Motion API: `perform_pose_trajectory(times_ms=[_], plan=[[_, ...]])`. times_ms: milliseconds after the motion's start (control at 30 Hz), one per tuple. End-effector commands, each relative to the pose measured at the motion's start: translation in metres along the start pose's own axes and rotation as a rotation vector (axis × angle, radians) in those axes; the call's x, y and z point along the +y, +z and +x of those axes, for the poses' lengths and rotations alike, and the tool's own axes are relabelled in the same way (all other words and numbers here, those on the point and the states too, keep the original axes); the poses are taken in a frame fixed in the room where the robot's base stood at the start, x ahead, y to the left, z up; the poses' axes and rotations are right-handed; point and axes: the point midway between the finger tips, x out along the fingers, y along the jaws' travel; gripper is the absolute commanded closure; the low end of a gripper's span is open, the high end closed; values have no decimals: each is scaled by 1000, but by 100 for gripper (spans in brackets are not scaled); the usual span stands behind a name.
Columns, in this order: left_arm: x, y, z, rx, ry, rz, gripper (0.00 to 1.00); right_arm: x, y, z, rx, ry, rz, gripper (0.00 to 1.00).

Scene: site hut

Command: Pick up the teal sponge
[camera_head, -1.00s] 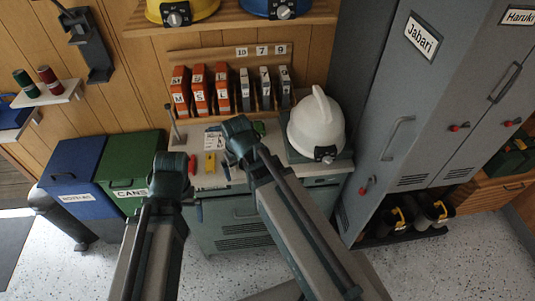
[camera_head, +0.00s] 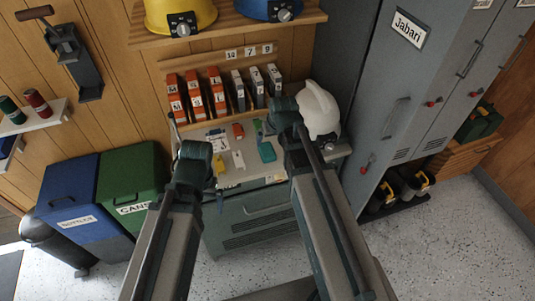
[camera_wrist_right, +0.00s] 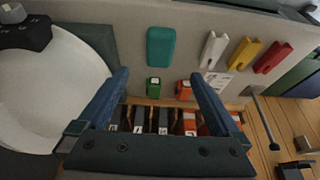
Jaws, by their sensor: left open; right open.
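The teal sponge (camera_head: 266,152) lies flat on the pale counter top, left of my right arm in the head view. It also shows in the right wrist view (camera_wrist_right: 160,46), upper middle. My right gripper (camera_wrist_right: 159,74) is open and empty; its blue fingers are spread wide, with the sponge between and beyond their tips in the picture, apart from them. In the head view my right wrist hides part of the counter and the right fingers are hard to make out. My left gripper (camera_head: 219,200) hangs at the counter's front left corner, mostly hidden, away from the sponge.
Near the sponge lie a green block (camera_wrist_right: 153,87), an orange block (camera_wrist_right: 183,90), and white (camera_wrist_right: 213,50), yellow (camera_wrist_right: 244,54) and red (camera_wrist_right: 272,57) pieces. A white helmet (camera_head: 320,110) stands at the right. Labelled binders (camera_head: 196,95) line the back. Grey lockers (camera_head: 400,110) stand right.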

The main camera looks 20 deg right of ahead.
Motion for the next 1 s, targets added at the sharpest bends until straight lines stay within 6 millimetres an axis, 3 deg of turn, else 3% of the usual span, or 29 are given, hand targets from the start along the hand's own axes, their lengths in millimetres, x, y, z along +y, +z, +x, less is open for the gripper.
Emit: perform_pose_trajectory(times_ms=[433, 800, 1000], plan=[[6, -4, 65, 0, 0, -2, 0, 0, 1, 70, -1, 0, 0, 0], [7, -4, 73, 0, 0, -2, 0, 0, 0, 79, -1, 0, 0, 0], [9, -5, 91, 0, 0, -2, 0, 0, -1, 100, -1, 0, 0, 0]])
